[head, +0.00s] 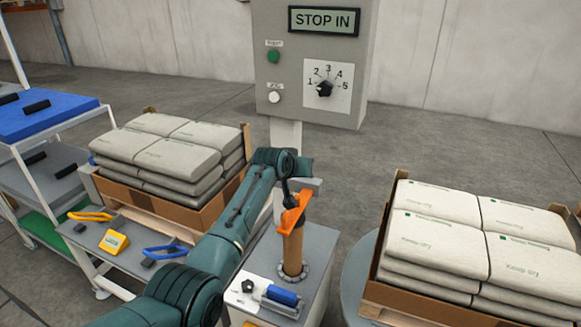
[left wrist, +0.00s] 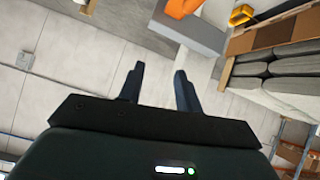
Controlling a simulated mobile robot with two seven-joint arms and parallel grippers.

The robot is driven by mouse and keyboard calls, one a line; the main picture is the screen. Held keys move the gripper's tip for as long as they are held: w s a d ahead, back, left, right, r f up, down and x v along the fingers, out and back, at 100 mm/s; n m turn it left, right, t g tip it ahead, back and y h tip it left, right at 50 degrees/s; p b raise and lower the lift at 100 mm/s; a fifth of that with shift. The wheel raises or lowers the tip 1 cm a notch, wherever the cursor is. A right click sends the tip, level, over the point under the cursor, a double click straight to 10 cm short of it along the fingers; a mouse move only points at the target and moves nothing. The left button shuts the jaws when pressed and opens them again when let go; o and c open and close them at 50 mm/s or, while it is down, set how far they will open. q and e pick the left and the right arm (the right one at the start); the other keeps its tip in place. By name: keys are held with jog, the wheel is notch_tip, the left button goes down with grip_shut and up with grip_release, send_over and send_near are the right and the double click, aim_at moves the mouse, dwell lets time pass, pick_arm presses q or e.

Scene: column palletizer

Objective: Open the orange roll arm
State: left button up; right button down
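The orange roll arm (head: 293,217) lies over the top of an upright brown roll (head: 293,252) on a grey cabinet (head: 315,245). My left arm reaches in from the lower left, and its gripper (head: 287,190) is close to the upper end of the orange arm. The head view does not show whether they touch. In the left wrist view my left gripper (left wrist: 159,85) has its two fingers apart with nothing between them. An orange part (left wrist: 182,8) shows at the top edge there, beyond the fingertips. My right gripper is not in view.
A control panel (head: 265,35) reading "STOP IN" stands behind. Sack pallets stand left (head: 160,150) and right (head: 470,235). The cabinet top holds a blue part (head: 282,296) and a dark knob (head: 248,286). A yellow block (head: 114,241) lies on a low grey table.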

pick_arm(q)
jog(key=p+v, duration=0.1)
jog(key=v, duration=1.1)
jog(key=shift+s, duration=0.35)
jog(key=shift+a, duration=0.1)
